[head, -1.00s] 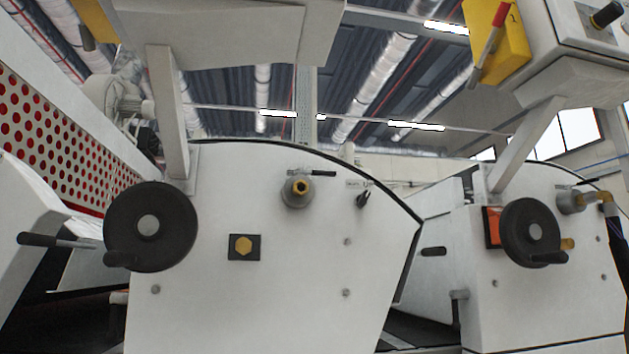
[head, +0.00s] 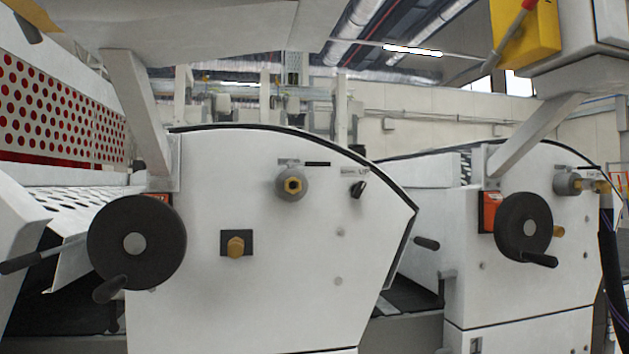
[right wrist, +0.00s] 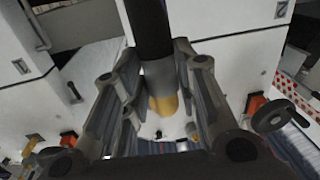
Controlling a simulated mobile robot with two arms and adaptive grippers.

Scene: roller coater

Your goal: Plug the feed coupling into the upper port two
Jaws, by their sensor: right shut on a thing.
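In the right wrist view my right gripper (right wrist: 153,70) is shut on the feed coupling (right wrist: 159,79), which has a grey collar, a brass end and a thick black hose behind it. The brass end shows between the fingers, with nothing seen touching it. I cannot read which port is two. Neither gripper shows in the head view.
The near panel (head: 290,300) also carries a black handwheel (head: 137,243), a brass hex fitting (head: 236,246) on a dark plate and a black selector knob (head: 358,189). A second handwheel (head: 523,228) juts from the right panel. Slanted supports and an overhanging housing stand above.

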